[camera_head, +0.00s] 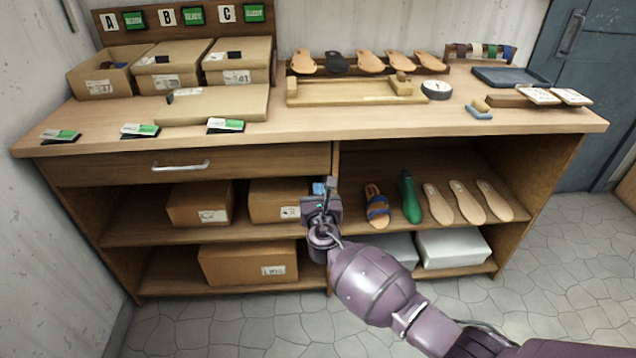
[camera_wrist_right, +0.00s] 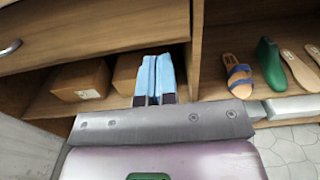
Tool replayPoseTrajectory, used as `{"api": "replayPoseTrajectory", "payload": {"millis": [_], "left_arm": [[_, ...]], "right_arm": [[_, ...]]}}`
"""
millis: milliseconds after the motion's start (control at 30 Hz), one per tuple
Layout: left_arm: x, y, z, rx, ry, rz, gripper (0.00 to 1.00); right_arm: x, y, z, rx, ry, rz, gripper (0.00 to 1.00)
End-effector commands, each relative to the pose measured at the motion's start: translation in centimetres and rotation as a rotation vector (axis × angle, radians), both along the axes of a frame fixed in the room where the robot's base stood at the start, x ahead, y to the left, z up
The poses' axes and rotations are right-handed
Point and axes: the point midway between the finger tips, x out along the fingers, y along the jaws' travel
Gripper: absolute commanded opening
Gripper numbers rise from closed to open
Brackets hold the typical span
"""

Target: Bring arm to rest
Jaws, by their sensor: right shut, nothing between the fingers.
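My right arm comes in from the lower right of the head view. Its gripper (camera_head: 325,188) is in front of the workbench (camera_head: 300,150), near the middle divider below the bench top. In the right wrist view the two blue fingertips (camera_wrist_right: 154,76) are pressed together with nothing between them. They point at the shelf opening and appear apart from the boxes and sandals. My left gripper does not show in either view.
A blue-strapped sandal (camera_head: 377,207), a green shoe last (camera_head: 410,196) and several tan soles (camera_head: 468,202) lie on the shelf right of my gripper. Cardboard boxes (camera_head: 200,203) stand left. A drawer (camera_head: 240,164) is above. Open floor (camera_head: 560,270) lies at the right.

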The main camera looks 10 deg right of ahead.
Motion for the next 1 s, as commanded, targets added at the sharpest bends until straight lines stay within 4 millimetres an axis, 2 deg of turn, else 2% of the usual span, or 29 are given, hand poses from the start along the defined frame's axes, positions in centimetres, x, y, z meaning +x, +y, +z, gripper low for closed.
{"api": "replayPoseTrajectory", "payload": {"millis": [267, 367, 433, 533, 633, 733, 900, 1000], "left_arm": [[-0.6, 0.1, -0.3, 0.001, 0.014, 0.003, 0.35], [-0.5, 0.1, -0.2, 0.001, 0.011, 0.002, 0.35], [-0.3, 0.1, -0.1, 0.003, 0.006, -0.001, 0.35], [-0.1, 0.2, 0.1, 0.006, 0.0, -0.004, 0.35], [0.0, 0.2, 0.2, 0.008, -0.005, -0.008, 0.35], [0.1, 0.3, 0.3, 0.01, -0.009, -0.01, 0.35], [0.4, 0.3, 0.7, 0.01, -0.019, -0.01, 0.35], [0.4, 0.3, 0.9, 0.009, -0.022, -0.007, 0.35]], "right_arm": [[-0.5, 0.1, 0.0, 0.02, -0.002, 0.001, 0.0], [-0.5, 0.2, -0.1, 0.101, -0.006, 0.006, 0.0], [-0.5, 0.4, -0.3, 0.222, 0.002, 0.015, 0.0], [-0.5, 1.3, 0.6, 0.497, 0.013, 0.039, 0.0], [-0.5, 2.2, 2.7, 0.825, 0.023, 0.068, 0.0], [-1.7, 2.5, 3.9, 1.173, 0.056, 0.079, 0.0], [-6.2, 1.0, 3.6, 1.788, 0.143, 0.028, 0.0], [-9.2, -0.4, 2.8, 2.072, 0.18, -0.03, 0.0]]}}
